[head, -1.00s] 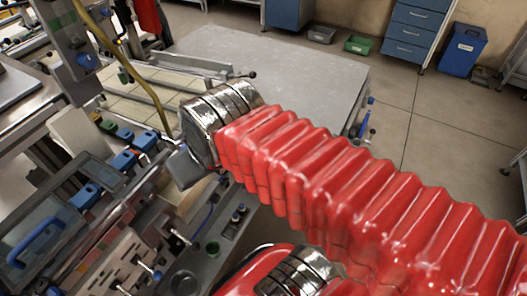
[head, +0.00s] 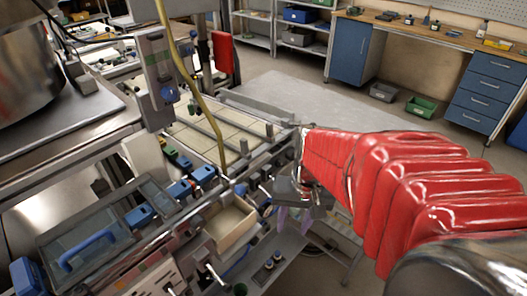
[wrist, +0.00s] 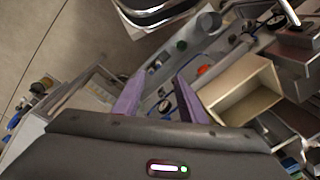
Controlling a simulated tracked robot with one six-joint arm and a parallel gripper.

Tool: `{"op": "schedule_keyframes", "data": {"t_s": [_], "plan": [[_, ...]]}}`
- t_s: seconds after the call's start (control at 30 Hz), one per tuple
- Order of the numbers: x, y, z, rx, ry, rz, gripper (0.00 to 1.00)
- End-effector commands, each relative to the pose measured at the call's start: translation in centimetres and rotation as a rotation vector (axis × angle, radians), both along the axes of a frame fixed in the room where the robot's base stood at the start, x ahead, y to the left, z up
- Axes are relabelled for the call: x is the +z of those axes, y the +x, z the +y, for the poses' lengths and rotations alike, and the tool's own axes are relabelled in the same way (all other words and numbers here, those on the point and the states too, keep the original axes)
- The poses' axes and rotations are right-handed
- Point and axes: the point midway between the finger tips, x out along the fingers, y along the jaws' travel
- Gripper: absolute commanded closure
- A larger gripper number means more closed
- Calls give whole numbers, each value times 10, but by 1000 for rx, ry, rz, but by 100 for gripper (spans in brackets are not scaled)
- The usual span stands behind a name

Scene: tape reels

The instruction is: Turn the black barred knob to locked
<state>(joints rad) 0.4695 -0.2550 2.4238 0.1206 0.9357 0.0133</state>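My gripper (head: 292,213) is at the end of the red-sleeved arm in the head view, beside the front of the machine. In the wrist view my gripper (wrist: 159,84) shows two purple fingers spread apart with nothing between them. A small dark round part (wrist: 166,104) shows beyond the gap between the fingers, but I cannot tell whether it is the black barred knob. I cannot pick out the knob surely in the head view, where my gripper and arm cover part of the machine front.
An open tan box (head: 230,224) is on the machine left of my gripper, and it also shows in the wrist view (wrist: 240,91). Blue-handled parts (head: 140,214) line the machine.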

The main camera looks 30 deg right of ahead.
Motion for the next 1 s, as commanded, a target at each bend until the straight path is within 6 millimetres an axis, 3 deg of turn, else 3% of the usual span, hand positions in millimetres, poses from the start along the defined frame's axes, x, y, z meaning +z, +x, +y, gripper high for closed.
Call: {"op": "schedule_keyframes", "data": {"t_s": [0.3,1.0], "plan": [[-49,-11,-32,-249,193,136,62],[-144,-23,-77,-823,733,293,62]]}}
